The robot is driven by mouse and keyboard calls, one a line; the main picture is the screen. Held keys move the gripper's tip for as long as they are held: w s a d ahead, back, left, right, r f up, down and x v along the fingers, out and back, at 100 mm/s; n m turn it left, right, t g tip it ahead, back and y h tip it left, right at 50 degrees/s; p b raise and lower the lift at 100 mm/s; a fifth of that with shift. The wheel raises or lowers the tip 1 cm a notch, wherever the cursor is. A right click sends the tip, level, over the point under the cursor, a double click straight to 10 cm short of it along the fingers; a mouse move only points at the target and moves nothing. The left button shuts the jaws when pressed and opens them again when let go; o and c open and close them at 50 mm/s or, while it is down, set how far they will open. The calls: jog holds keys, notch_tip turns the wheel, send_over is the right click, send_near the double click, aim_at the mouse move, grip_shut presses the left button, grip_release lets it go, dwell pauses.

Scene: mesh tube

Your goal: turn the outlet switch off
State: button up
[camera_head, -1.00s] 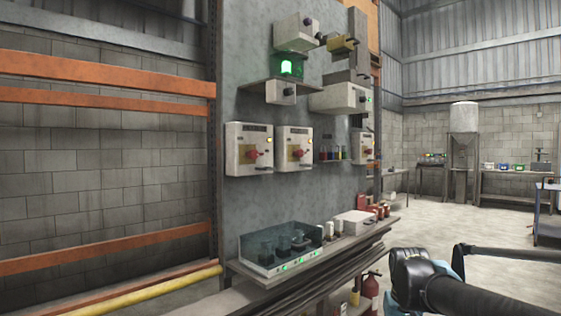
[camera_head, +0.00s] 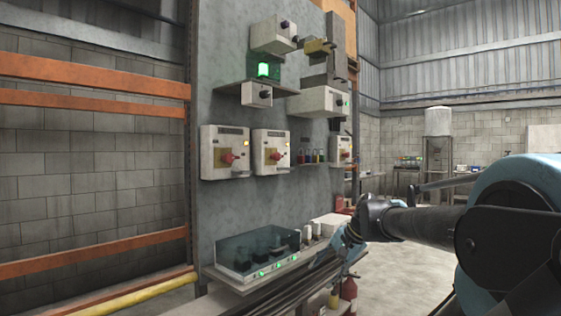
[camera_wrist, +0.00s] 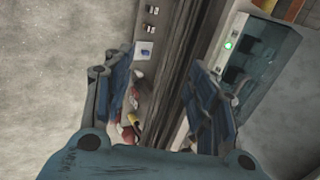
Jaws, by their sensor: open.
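The long unit (camera_head: 243,286) on the shelf has a clear cover, dark blocks inside and several lit green switches along its front edge. It also shows at the upper right of the wrist view, with one green light (camera_wrist: 228,46) in sight. I cannot tell which switch is the outlet switch. Two pale boxes with red knobs, the left box (camera_head: 213,166) and the right box (camera_head: 284,153), hang on the panel above. My gripper (camera_wrist: 163,95) is open and empty, its fingers apart in the wrist view.
The shelf (camera_head: 215,273) runs along the panel foot, with a white box (camera_head: 329,226) beside the covered unit. A red extinguisher (camera_head: 348,288) stands below. A yellow rail (camera_head: 135,291) lies at lower left. The floor to the right is open.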

jog(key=w+a+r+m+t+y, duration=0.1)
jog(key=w+a+r+m+y, duration=0.2)
jog(key=w+r, duration=0.5)
jog(key=w+a+r+m+t+y, duration=0.2)
jog(key=w+r+m, duration=0.3)
jog(key=w+r, duration=0.3)
jog(key=m+t+y, duration=0.4)
jog(key=m, duration=0.6)
send_near(279, 156)
jog(key=x, duration=0.9)
jog(key=shift+w+a+f, duration=0.15)
jog(key=shift+w+a, duration=0.05)
jog(key=shift+w, duration=0.05)
jog(key=c, duration=1.1)
